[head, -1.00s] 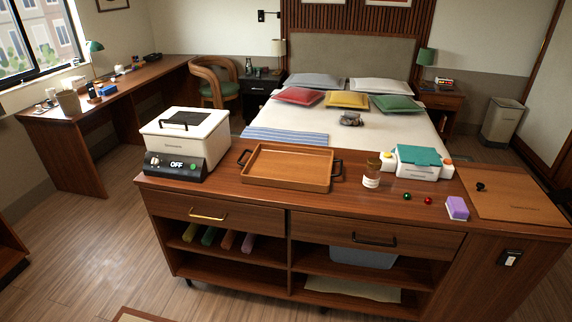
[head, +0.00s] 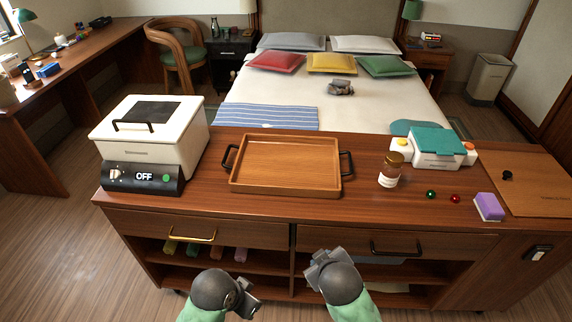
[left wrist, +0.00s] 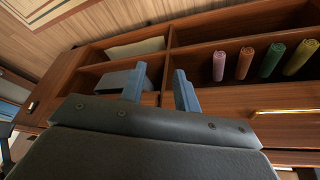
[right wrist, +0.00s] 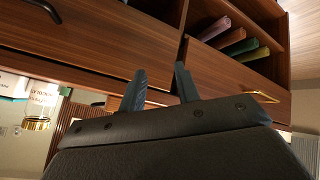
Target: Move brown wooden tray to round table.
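The brown wooden tray (head: 285,163) lies flat and empty on the wooden counter (head: 240,204), with a black handle at its left and right ends. My left gripper (head: 246,303) and right gripper (head: 318,262) are both low in front of the counter's front face, apart from the tray. In the left wrist view the left gripper's two fingers (left wrist: 159,88) stand apart with nothing between them. In the right wrist view the right gripper's fingers (right wrist: 160,86) are also apart and empty. No round table is visible in any view.
A white cooker (head: 150,135) stands left of the tray. A jar (head: 391,170), a teal-topped box (head: 437,145), small red and green balls, a purple sponge (head: 488,206) and a board (head: 530,183) lie to its right. A bed stands behind the counter.

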